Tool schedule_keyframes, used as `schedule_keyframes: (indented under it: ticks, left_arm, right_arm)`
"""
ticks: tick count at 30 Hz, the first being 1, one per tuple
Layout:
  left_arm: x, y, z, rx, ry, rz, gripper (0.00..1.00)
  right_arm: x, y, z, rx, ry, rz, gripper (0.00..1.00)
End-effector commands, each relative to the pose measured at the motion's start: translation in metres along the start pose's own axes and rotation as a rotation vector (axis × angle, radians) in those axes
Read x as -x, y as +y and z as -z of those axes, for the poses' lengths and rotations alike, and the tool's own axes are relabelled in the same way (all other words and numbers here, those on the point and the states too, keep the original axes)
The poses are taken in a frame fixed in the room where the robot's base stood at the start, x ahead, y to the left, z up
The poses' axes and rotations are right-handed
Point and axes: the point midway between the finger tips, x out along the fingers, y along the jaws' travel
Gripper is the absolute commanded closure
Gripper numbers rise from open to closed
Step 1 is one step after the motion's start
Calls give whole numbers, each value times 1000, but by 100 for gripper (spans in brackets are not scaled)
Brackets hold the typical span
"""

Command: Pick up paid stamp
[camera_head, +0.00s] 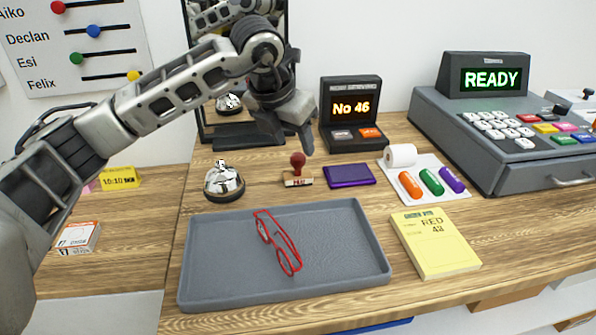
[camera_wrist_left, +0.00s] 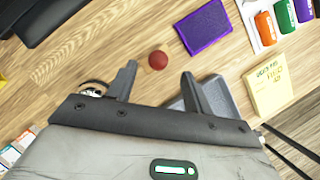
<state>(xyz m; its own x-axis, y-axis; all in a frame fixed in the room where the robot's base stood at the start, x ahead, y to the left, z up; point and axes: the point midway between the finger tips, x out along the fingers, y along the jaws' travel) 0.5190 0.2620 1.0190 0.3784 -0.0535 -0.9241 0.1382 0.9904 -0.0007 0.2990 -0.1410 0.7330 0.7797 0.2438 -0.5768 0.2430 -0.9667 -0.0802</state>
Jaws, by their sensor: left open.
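The paid stamp (camera_head: 298,171) stands upright on the wooden counter, with a round red knob on a small wooden block that bears red lettering. My open left gripper (camera_head: 291,140) is above it, pointing down, empty and apart from it. My right gripper is in neither view.
A purple pad (camera_head: 349,176) lies right of the stamp, a silver bell (camera_head: 224,182) left. A grey tray (camera_head: 210,275) with red glasses (camera_head: 279,243) lies in front. The No 46 display (camera_head: 351,107), a mirror and a register (camera_head: 481,135) stand behind. A yellow notepad (camera_head: 436,246) lies front right.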

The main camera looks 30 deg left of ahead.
Motion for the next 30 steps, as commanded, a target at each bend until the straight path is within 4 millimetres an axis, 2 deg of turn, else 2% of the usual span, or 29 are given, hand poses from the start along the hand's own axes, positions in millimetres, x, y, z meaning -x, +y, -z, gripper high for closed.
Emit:
schedule_keyframes:
  ticks: [5,13,22,23,27,30]
  left_arm:
    - [-11,0,0,0,1,-1,49]
    - [-50,2,1,-1,2,0,49]
    - [-56,2,1,-1,-1,-1,49]
    - [-56,2,1,-1,-1,-1,55]
    - [-56,2,0,-1,-1,-1,94]
    - [-56,2,0,-1,-1,-1,95]
  right_arm:
    - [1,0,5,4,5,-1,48]
    - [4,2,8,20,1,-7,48]
    - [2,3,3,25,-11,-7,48]
    - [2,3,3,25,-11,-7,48]
    - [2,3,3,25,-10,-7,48]
    - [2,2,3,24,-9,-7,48]
